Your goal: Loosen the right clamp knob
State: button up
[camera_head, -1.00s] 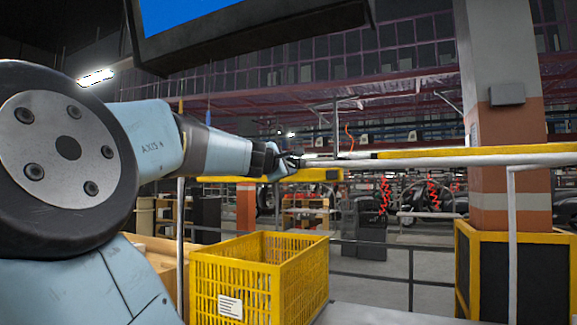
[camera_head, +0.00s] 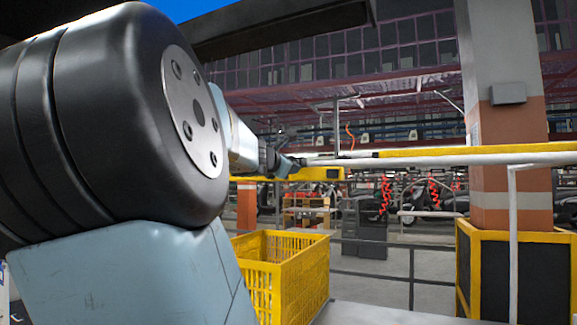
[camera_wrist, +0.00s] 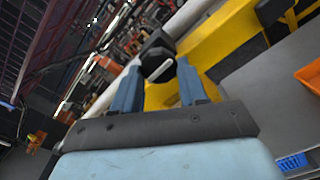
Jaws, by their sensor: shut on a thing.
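A black clamp knob (camera_wrist: 157,50) with a pale bar on its face sits at the yellow beam (camera_wrist: 215,45) in the wrist view. My gripper (camera_wrist: 157,70) has its two blue fingers on either side of this knob and is shut on it. In the head view, my gripper (camera_head: 292,165) is at the left end of the white rail (camera_head: 450,160). There it is small, and the knob cannot be made out. Another black part (camera_wrist: 273,11) crosses the beam at the top right of the wrist view.
A yellow slatted crate (camera_head: 290,268) stands below my arm. An orange-and-grey pillar (camera_head: 505,130) rises at the right behind the rail. A dark fence rail (camera_head: 385,276) crosses the floor behind. An orange bin (camera_wrist: 309,76) and a blue basket (camera_wrist: 291,163) show in the wrist view.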

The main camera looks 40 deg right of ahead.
jog(key=shift+f, duration=0.1)
jog(key=o, duration=1.1)
jog(key=shift+c, duration=0.2)
